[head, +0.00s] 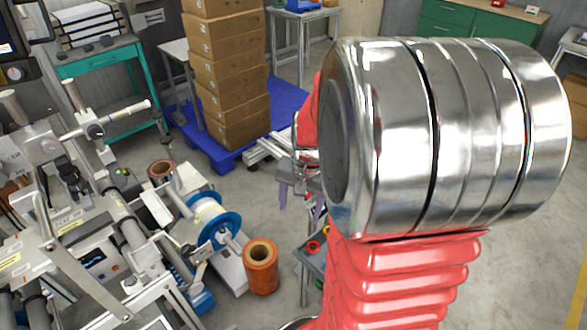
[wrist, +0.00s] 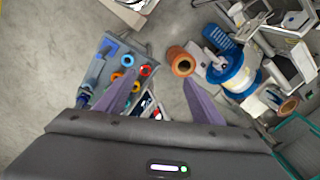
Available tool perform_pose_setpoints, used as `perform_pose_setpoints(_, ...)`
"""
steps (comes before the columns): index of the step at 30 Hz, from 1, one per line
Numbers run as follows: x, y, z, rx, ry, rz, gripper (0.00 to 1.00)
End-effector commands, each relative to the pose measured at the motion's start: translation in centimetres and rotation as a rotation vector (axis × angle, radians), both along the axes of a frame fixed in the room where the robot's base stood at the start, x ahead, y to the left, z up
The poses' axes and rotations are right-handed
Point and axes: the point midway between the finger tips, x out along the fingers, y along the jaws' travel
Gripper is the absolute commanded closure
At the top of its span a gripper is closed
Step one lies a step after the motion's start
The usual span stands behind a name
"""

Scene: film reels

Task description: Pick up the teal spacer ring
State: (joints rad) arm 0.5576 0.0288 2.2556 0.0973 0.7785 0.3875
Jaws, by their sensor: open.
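My gripper (wrist: 160,82) is open, with its two purple fingers apart and nothing between them. In the head view its fingers are partly hidden behind my arm. A small grey tray table (wrist: 95,72) lies below and to the left of the fingers in the wrist view and holds several small coloured rings.
A copper-brown roll (wrist: 182,62) stands on the floor side right of the tray, near the blue-flanged reel (wrist: 236,70) of the machine. In the head view, stacked cardboard boxes (head: 225,75) stand on a blue pallet (head: 287,100). Grey floor is open around the tray.

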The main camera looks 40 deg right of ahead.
Motion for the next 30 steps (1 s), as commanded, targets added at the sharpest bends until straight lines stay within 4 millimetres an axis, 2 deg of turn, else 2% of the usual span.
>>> perform_pose_setpoints(1,0.1,-1.2,-1.1,0.016,0.011,-0.070,0.38)
perform_pose_setpoints(11,0.9,-8.5,-7.7,0.096,0.038,-0.575,0.38)
perform_pose_setpoints(21,0.9,-16.6,-15.4,0.171,0.031,-1.242,0.38)
perform_pose_setpoints(30,1.5,-22.4,-20.0,0.234,-0.037,-1.837,0.38)
